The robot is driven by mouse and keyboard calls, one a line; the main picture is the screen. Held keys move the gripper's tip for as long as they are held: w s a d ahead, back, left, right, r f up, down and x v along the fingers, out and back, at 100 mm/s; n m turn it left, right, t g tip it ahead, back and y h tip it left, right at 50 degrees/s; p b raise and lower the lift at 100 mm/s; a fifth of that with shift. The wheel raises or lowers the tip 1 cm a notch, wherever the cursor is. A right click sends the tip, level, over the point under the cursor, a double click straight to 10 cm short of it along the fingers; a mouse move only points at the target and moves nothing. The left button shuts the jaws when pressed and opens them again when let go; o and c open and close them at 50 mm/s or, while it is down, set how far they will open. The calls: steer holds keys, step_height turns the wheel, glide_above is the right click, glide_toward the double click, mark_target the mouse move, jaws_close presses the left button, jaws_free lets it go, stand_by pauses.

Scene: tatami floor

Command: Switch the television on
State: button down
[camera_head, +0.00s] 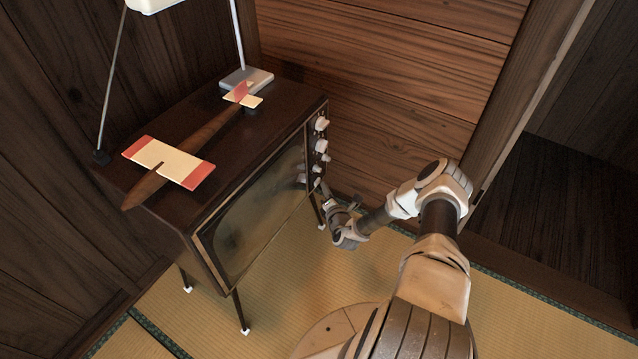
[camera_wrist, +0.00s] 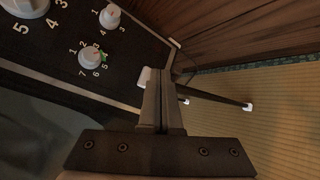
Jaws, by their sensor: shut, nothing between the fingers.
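The television (camera_head: 212,222) is an old dark-wood cabinet set on thin legs with white feet. Its dark screen (camera_head: 255,215) faces my arm. A column of white knobs (camera_head: 321,124) runs down the right side of its front. My gripper (camera_head: 323,187) is shut and empty, with its tips close to the lower end of this column. In the wrist view my gripper's fingers (camera_wrist: 163,75) point at the dark control panel. A numbered knob (camera_wrist: 90,57) with a green mark is to their left. A small white part (camera_wrist: 144,76) at the fingertips is partly hidden; I cannot tell whether they touch.
A model plane (camera_head: 170,160) with red and cream wings lies on top of the television, near an antenna base (camera_head: 247,80). A wooden wall (camera_head: 400,70) stands close behind the set. Tatami floor (camera_head: 290,280) is clear in front.

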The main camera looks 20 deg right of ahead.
steer(key=shift+w+a, duration=0.35)
steer(key=shift+w, duration=0.05)
stand_by(0.6)
steer(key=shift+s+d, duration=0.5)
steer(key=shift+s, duration=0.15)
steer(key=s+d+p, duration=0.2)
steer(key=s+d, duration=0.1)
steer(key=s, duration=0.1)
steer(key=shift+s+d, duration=0.35)
steer(key=shift+s, duration=0.05)
stand_by(0.5)
